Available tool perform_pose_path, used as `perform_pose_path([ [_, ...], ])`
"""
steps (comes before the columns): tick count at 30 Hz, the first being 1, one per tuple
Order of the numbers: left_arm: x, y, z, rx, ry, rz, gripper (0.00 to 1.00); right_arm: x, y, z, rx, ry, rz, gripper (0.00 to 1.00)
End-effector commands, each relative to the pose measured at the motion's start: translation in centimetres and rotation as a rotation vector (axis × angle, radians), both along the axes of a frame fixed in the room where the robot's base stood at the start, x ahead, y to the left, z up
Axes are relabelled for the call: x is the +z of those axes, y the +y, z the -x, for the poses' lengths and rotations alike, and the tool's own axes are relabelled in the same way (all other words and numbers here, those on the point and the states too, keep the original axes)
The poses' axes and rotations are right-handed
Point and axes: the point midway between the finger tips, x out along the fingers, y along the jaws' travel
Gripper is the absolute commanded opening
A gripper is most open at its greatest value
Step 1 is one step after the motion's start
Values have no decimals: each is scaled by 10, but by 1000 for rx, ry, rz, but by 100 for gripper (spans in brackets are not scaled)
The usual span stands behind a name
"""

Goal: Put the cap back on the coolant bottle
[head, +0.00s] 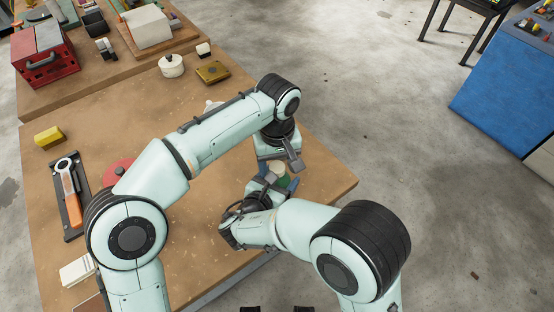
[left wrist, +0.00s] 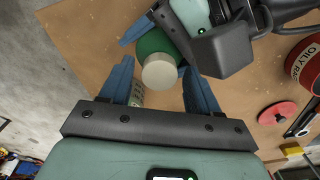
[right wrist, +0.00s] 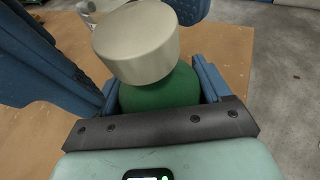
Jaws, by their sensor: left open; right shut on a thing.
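The green coolant bottle (right wrist: 160,92) stands between the blue fingers of my right gripper (right wrist: 156,84), which is shut on it. The cream cap (right wrist: 136,42) is at the top of the bottle and looks slightly tilted in the right wrist view; I cannot tell whether it is fully seated. In the left wrist view the cap (left wrist: 160,71) lies between the spread fingers of my left gripper (left wrist: 158,76), which is open, with the green bottle (left wrist: 155,43) behind it. In the head view the cap (head: 277,167) and bottle (head: 284,181) are partly hidden by my grippers.
A red lidless-looking can (left wrist: 304,66) and a red disc (left wrist: 277,112) lie off to the right in the left wrist view. A ratchet tray (head: 69,195), yellow block (head: 48,137), white pot (head: 171,66) and red toolbox (head: 45,62) stand farther off. The table's right edge is close by.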

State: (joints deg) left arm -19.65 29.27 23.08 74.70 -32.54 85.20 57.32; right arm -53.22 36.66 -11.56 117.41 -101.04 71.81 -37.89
Motion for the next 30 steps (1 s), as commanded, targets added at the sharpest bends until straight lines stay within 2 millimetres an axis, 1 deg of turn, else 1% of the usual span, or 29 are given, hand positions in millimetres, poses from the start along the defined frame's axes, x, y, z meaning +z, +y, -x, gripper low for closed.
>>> perform_pose_path([
  [1,0,0,0,0,0,0,62,0,0,0,0,0,-1,0],
  [2,0,0,0,0,0,0,58,0,0,0,0,0,-1,0],
  [3,0,0,0,0,0,0,45,0,0,0,0,0,-1,0],
  [5,0,0,0,0,0,0,26,0,0,0,0,0,-1,0],
  [6,0,0,0,0,0,0,13,0,0,0,0,0,-1,0],
  [7,0,0,0,0,0,0,4,0,0,0,0,0,-1,0],
  [14,0,0,0,-21,0,-1,3,0,0,0,0,0,-1,0],
  [17,0,0,0,-128,0,-1,3,0,0,0,0,0,-1,0],
  [20,0,0,0,-322,1,-1,3,0,0,0,-1,0,0,0],
  [30,0,0,0,-1072,3,-2,3,0,0,0,-1,0,0,0],
])
